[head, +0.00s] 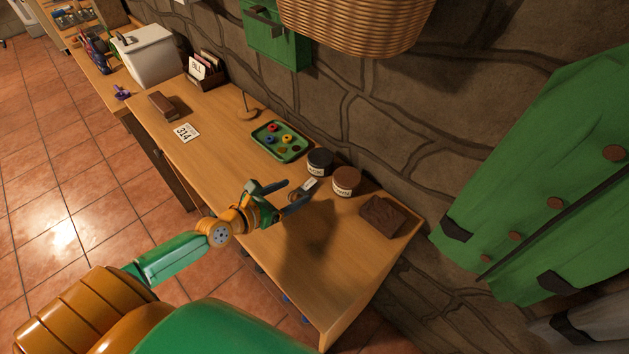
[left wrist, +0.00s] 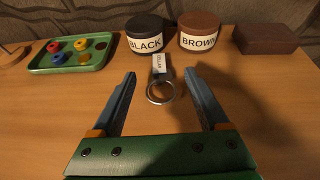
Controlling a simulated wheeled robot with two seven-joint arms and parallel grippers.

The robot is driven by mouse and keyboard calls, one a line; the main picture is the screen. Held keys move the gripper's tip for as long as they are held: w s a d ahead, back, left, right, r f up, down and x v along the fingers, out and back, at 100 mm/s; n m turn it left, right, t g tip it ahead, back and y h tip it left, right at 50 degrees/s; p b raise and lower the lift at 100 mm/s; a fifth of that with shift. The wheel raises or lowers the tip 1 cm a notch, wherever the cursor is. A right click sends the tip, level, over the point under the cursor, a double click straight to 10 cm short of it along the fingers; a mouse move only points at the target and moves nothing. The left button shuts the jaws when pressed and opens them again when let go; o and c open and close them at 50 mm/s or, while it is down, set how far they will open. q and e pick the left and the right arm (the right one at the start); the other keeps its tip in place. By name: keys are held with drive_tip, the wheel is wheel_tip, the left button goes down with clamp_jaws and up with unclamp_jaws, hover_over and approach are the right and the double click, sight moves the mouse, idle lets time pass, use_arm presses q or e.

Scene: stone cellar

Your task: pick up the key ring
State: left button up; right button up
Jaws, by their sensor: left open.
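The key ring (left wrist: 161,91) lies on the wooden table, a metal ring with a pale tag (left wrist: 159,63) that has small lettering. In the left wrist view it lies between and ahead of my open fingers, with the ring toward me and the tag toward the black tin. My left gripper (left wrist: 162,82) is open and empty, one finger on each side of the ring. In the head view the left gripper (head: 294,195) is over the table, and the tag shows just beyond its fingertips, near the two tins. My right gripper is not in view.
A tin marked BLACK (left wrist: 146,34) and one marked BROWN (left wrist: 198,32) stand just behind the tag. A green tray (left wrist: 72,54) with colored pieces is left, a dark brown block (left wrist: 265,39) right. The table front (head: 337,270) is clear. A wicker basket (head: 355,25) hangs above.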

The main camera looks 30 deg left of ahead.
sight(307, 186)
use_arm(q)
drive_tip(key=shift+w+f, duration=0.25)
drive_tip(key=shift+f, duration=0.05)
drive_tip(key=b+x, duration=0.1)
drive_tip(key=x, duration=0.2)
drive_tip(key=shift+w+f+b, duration=0.25)
drive_tip(key=shift+w+b, duration=0.05)
drive_tip(key=shift+b, duration=0.1)
drive_tip(key=shift+w+d, duration=0.15)
drive_tip(key=shift+w, duration=0.15)
drive_tip(key=shift+s+r, duration=0.1)
drive_tip(key=shift+s, duration=0.15)
drive_tip(key=c, duration=0.9)
clamp_jaws()
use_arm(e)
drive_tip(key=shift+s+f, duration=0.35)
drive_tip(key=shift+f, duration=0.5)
use_arm(q)
wheel_tip(307, 186, up, 4)
drive_tip(key=p, duration=0.3)
drive_tip(key=shift+w+f, duration=0.1)
drive_tip(key=shift+f, duration=0.1)
drive_tip(key=s+r+p, duration=0.5)
drive_tip(key=s+r, duration=0.4)
drive_tip(key=s, duration=0.5)
drive_tip(key=shift+d, duration=0.4)
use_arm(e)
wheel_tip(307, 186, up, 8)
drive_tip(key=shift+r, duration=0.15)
